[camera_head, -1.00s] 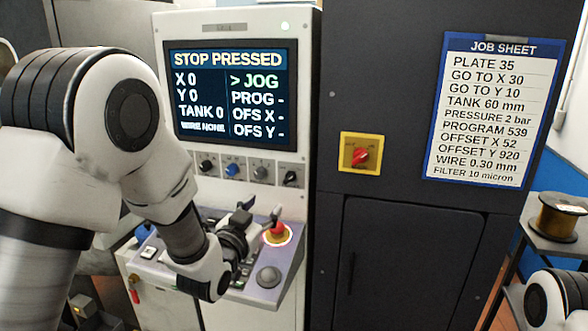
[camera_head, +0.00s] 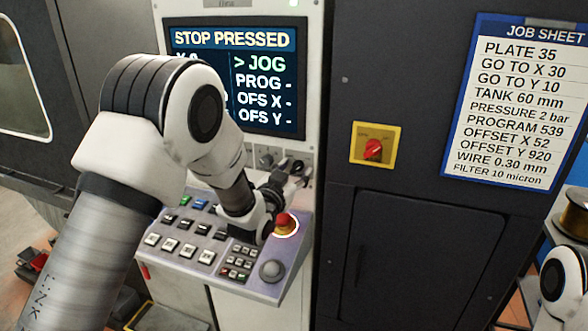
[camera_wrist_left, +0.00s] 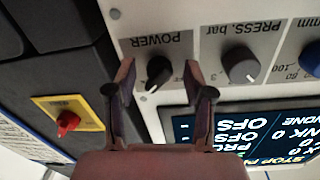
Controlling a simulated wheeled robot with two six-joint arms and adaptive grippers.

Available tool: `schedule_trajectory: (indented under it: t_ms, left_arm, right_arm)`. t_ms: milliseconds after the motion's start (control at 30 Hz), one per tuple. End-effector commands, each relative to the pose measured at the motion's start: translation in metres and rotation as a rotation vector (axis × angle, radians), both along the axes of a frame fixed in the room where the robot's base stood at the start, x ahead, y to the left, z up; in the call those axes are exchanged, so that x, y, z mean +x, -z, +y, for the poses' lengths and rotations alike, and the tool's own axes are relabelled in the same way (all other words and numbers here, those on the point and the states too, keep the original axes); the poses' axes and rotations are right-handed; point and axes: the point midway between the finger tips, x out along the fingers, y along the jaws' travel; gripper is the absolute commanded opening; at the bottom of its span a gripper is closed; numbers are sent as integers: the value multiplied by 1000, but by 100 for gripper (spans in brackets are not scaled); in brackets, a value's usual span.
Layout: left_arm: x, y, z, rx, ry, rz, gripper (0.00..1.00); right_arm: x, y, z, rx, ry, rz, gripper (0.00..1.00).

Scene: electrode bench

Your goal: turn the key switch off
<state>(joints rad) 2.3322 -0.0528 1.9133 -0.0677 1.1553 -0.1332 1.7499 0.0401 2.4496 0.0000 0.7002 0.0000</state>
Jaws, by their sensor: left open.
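In the left wrist view, the black switch labelled POWER (camera_wrist_left: 158,71) sits on the light panel, and the picture is upside down there. No other switch is labelled as a key switch. My left gripper (camera_head: 293,178) is open in front of the panel below the screen. In the wrist view its two fingers stand to either side of the POWER switch; whether they touch it I cannot tell. In the head view the gripper and arm cover part of the knob row. My right gripper is not in view.
A grey PRESS. knob (camera_wrist_left: 240,66) and a blue knob (camera_wrist_left: 311,57) are beside the switch. A red switch on a yellow plate (camera_head: 374,149) is to the right. A red stop button (camera_head: 284,222) and the button console (camera_head: 185,262) lie below. The screen (camera_head: 270,75) reads STOP PRESSED.

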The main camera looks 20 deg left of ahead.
Motion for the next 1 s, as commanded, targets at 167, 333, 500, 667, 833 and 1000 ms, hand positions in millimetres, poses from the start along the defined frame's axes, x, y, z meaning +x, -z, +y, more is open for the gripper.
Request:
schedule_trajectory:
  t_ms: [167,333,500,667,833,1000]
  left_arm:
    - [0,0,0,0,0,0,0]
    - [0,0,0,0,0,0,0]
    - [0,1,0,-13,0,0,0]
    - [0,3,0,-57,0,2,0]
    - [0,4,0,-148,0,4,0]
    - [0,5,0,-283,-1,9,0]
  right_arm:
    - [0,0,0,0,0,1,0]
    - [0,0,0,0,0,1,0]
    - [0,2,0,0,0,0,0]
    - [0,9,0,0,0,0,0]
    - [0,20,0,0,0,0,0]
    - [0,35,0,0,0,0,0]
